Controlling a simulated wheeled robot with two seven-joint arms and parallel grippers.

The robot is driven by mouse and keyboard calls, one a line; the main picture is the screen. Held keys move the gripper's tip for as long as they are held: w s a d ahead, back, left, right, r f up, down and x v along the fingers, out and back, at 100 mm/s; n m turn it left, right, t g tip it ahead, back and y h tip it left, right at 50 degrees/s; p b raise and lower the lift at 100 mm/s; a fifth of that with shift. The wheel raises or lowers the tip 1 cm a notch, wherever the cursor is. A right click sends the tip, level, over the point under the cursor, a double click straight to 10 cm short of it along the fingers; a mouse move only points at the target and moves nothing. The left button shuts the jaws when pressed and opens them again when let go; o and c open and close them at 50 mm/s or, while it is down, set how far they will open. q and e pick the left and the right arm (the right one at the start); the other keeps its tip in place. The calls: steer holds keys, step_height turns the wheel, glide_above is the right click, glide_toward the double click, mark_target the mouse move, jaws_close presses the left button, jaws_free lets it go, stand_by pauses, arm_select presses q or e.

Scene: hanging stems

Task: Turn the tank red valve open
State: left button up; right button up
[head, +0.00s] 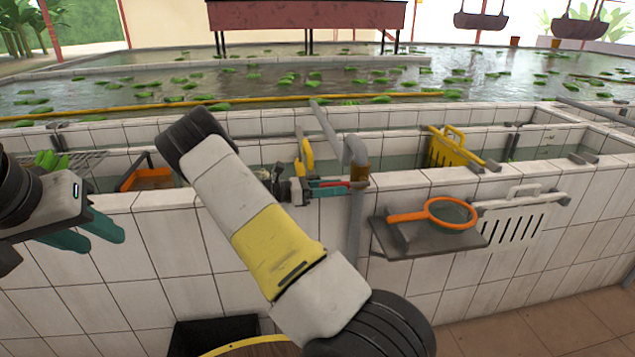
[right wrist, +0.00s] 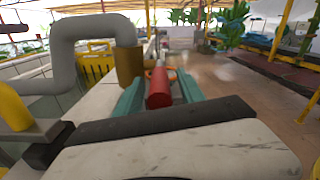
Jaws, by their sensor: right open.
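The red valve (right wrist: 158,88) lies between the two teal fingers of my right gripper (right wrist: 157,95) in the right wrist view. The fingers are open, one on each side of the handle; whether they touch it cannot be told. In the head view a small strip of the red valve (head: 334,184) shows by the right gripper (head: 335,188), next to a bent grey pipe (head: 356,150) with a brown fitting. My right arm's link hides part of the tank wall. My left gripper (head: 95,235) is open and empty at the left, in front of the tank's white-tiled wall.
A grey shelf (head: 390,235) with an orange-rimmed net (head: 450,214) sticks out right of the pipe. A white slotted basket (head: 515,222) hangs beside it. A yellow basket (head: 445,148) and an orange tray (head: 150,180) are in the tiled tank. A black crate (head: 190,338) stands below.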

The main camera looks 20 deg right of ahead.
steer(key=shift+x, duration=0.8)
jaws_close()
stand_by(0.9)
